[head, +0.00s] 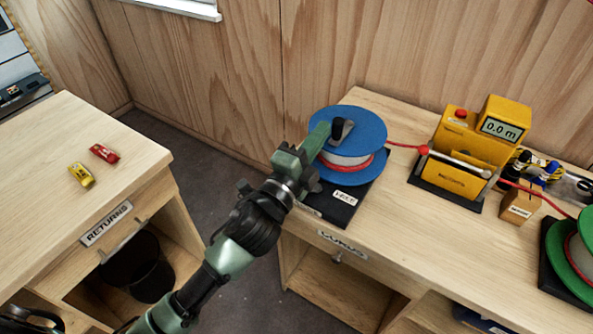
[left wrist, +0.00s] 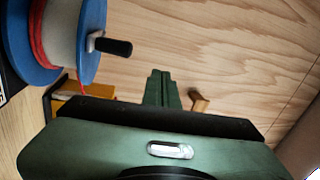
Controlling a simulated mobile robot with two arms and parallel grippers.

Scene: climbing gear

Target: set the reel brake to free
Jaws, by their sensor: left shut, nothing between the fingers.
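A blue reel (head: 352,128) with white and red line lies on a black base (head: 366,195) on the right-hand bench. The base carries a small white label (head: 345,196), too small to read surely. A dark crank knob (head: 341,130) stands on top of the reel. My left gripper (head: 318,138) is shut and empty, at the left side of the reel and over its rim in the head view. In the left wrist view my shut fingers (left wrist: 162,90) are apart from the reel (left wrist: 65,40) and its knob (left wrist: 113,47). I cannot make out a brake lever; my gripper covers part of the base.
Red line runs from the reel to a yellow meter (head: 465,150) reading 0.0 m. A wooden block (head: 518,203) and a green reel (head: 575,250) are further right. Red and yellow devices (head: 92,163) lie on the left RETURNS bench (head: 60,130). A floor gap separates the benches.

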